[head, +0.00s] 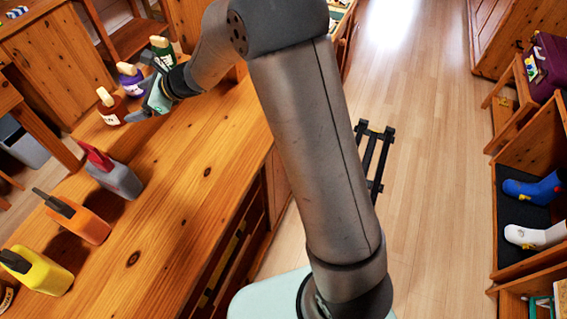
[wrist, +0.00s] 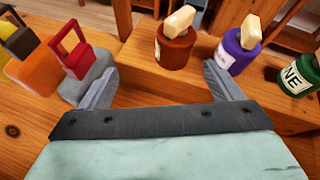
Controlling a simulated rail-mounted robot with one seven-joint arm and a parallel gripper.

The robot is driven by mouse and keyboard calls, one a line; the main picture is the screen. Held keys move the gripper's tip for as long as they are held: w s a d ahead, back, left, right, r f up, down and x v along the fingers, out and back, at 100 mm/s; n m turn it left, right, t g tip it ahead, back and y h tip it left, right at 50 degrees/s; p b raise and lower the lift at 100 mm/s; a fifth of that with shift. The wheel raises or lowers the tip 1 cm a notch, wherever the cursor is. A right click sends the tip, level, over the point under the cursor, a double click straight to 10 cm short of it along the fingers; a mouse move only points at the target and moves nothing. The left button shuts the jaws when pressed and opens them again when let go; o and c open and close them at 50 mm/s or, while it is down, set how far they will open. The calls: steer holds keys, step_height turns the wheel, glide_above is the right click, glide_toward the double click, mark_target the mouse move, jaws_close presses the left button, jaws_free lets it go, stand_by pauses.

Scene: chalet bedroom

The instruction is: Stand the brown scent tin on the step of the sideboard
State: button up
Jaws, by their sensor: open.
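The brown scent tin (wrist: 176,50), with a cream cap, stands upright on the raised wooden step (wrist: 140,62) of the sideboard. In the head view the tin (head: 111,110) is at the near end of a short row. My gripper (wrist: 160,70) is open, its two fingers apart to the left and right of the tin in the wrist view. The tin appears just beyond the fingertips, with nothing held. In the head view my gripper (head: 143,92) is beside the row, partly hidden by its own wrist.
A purple tin (wrist: 238,48) and a green tin (wrist: 298,76) stand right of the brown one. Grey-and-red (head: 112,175), orange (head: 80,222) and yellow (head: 38,270) containers line the lower sideboard top (head: 185,185). Its front part is clear.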

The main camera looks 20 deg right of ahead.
steer(key=s+d+n+g+h, duration=0.2)
steer(key=s+d+n+h, duration=0.3)
steer(key=s+d+n, duration=0.5)
steer(key=s+d+n+g+h, duration=0.3)
steer(key=s+d+n+h, duration=0.3)
steer(key=s+d+n, duration=0.5)
steer(key=s+d, duration=0.8)
steer(key=s, duration=0.5)
steer(key=shift+s+d+n, duration=0.15)
steer(key=shift+s+n, duration=0.15)
